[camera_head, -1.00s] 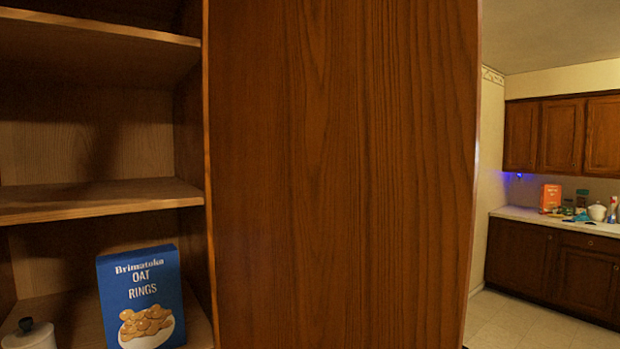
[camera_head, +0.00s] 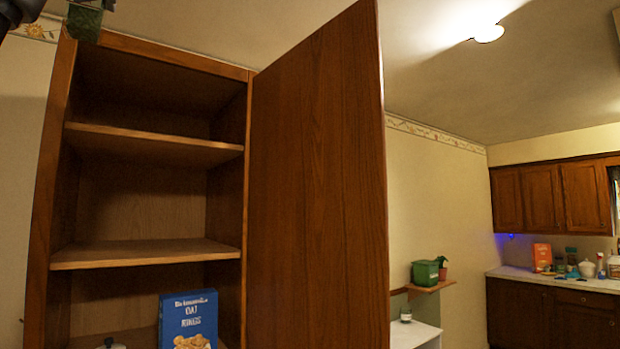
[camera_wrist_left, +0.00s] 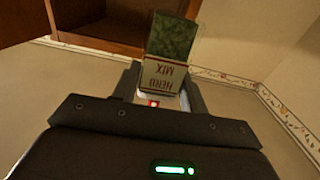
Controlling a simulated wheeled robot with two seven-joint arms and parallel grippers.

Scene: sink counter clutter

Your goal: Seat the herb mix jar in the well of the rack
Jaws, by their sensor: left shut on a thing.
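The herb mix jar (camera_wrist_left: 171,52) has a dark green body and a pale band reading "HERB MIX", upside down in the left wrist view. My left gripper (camera_wrist_left: 160,88) is shut on it, with a finger on each side of the pale part. In the head view the jar (camera_head: 85,23) hangs in the air at the top left, in front of the top of the tall cabinet. The gripper is mostly cut off by the frame's top edge there. I cannot make out the rack in either view. My right gripper is not in view.
The tall cabinet (camera_head: 155,253) stands open, its wooden door (camera_head: 315,190) swung out to the right. A blue cereal box (camera_head: 188,318) stands low inside; the upper shelves look empty. A cluttered counter (camera_head: 560,283) is far right.

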